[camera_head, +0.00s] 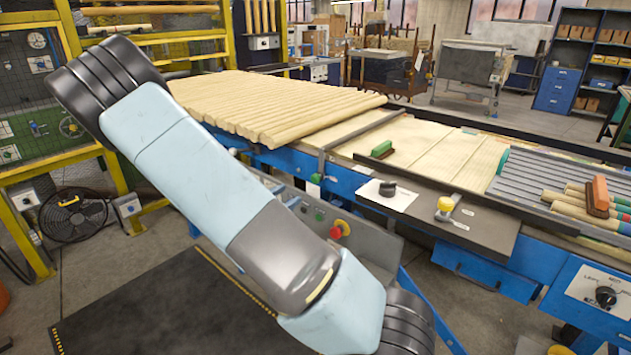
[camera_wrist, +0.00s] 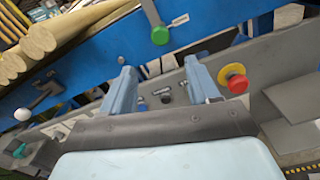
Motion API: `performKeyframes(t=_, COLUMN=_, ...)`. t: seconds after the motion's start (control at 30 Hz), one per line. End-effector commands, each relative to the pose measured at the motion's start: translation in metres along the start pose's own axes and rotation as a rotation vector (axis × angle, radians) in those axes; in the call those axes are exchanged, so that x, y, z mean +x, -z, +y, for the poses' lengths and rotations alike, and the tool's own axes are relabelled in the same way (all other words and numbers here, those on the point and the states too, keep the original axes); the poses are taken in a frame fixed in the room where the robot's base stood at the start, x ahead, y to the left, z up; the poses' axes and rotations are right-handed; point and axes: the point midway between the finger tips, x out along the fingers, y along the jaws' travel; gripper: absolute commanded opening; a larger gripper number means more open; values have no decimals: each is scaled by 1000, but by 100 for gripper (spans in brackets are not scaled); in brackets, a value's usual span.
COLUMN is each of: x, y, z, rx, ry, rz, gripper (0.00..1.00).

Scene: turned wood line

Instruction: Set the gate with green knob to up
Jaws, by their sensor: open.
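The green knob (camera_wrist: 160,35) shows in the wrist view, at the lower end of a grey lever (camera_wrist: 150,12) in front of the blue rail. A small white label is just right of it. In the head view a small green knob (camera_head: 316,178) shows at the foot of a grey bar on the line's near side. My gripper (camera_wrist: 160,66) is open and empty, its two fingers apart. The green knob appears beyond the fingertips, between them in the picture, not held.
A red and yellow stop button (camera_wrist: 235,80) is close by the right finger. A white knob (camera_wrist: 22,114) is at the left, with wooden rods (camera_wrist: 38,40) above. In the head view, a black knob (camera_head: 387,189) and yellow button (camera_head: 445,205) sit on the line's near edge.

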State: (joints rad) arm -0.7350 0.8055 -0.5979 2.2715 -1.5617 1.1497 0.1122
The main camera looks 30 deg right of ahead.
Motion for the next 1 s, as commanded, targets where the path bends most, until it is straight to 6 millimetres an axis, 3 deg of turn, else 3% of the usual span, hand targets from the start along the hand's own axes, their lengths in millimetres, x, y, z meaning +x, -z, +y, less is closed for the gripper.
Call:
performKeyframes(t=0.7, x=112, y=-1, z=-2, rx=0, ry=4, rz=-2, gripper=60)
performKeyframes(t=1.0, x=135, y=0, z=-1, rx=0, ry=3, rz=0, gripper=60)
